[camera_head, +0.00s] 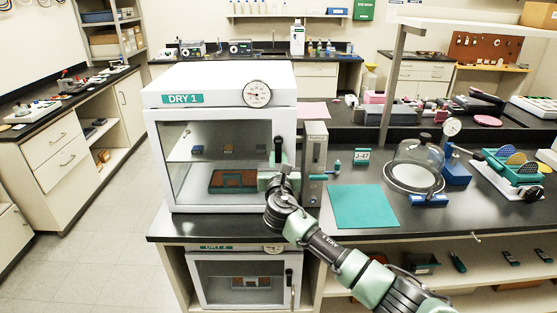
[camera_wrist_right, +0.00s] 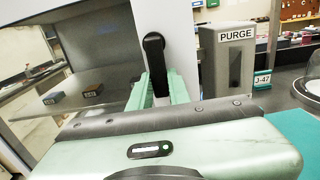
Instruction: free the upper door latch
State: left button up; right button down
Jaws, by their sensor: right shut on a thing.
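The upper dry cabinet, labelled DRY 1 (camera_head: 220,80), stands on the black bench with its glass door (camera_head: 205,150) closed. Its black door latch handle (camera_head: 278,146) is on the right side of the door and points upright. In the wrist view the latch handle (camera_wrist_right: 153,52) rises from between the pale green fingers. My right gripper (camera_head: 277,170) is shut on the latch handle; it also shows in the wrist view (camera_wrist_right: 155,90). The fingers hide the lower part of the handle. My left gripper is not in view.
A grey PURGE box (camera_head: 315,145) stands close to the right of the cabinet. Right of it are a teal mat (camera_head: 362,206) and a glass dome (camera_head: 416,165). A lower cabinet (camera_head: 238,280) with its own latch (camera_head: 289,278) sits below the bench. The floor at left is clear.

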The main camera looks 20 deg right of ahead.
aim_at(263, 140)
jog(key=shift+a+f, duration=0.1)
jog(key=a+m+b, duration=0.1)
jog(key=m, duration=0.1)
jog(key=a+m+b, duration=0.1)
jog(key=m, duration=0.2)
jog(key=r+m+b, duration=0.1)
jog(key=m+b, duration=0.1)
jog(key=m, duration=0.1)
jog(key=shift+w+a, duration=0.4)
jog(key=m, duration=0.1)
jog(key=r+m+b, duration=0.1)
jog(key=m, duration=0.1)
jog(key=a+m+b, duration=0.1)
jog(key=m, duration=0.1)
jog(key=shift+w+r, duration=0.15)
jog(key=shift+r, duration=0.15)
jog(key=shift+a+r+m+b, duration=0.1)
jog(key=shift+r+m+b, duration=0.35)
jog(key=shift+m, duration=0.75)
jog(key=shift+a+r+m+b, duration=0.1)
jog(key=shift+r+m+b, duration=0.35)
jog(key=shift+m, duration=0.75)
jog(key=shift+d+r, duration=0.1)
jog(key=c, duration=1.3)
grip_release()
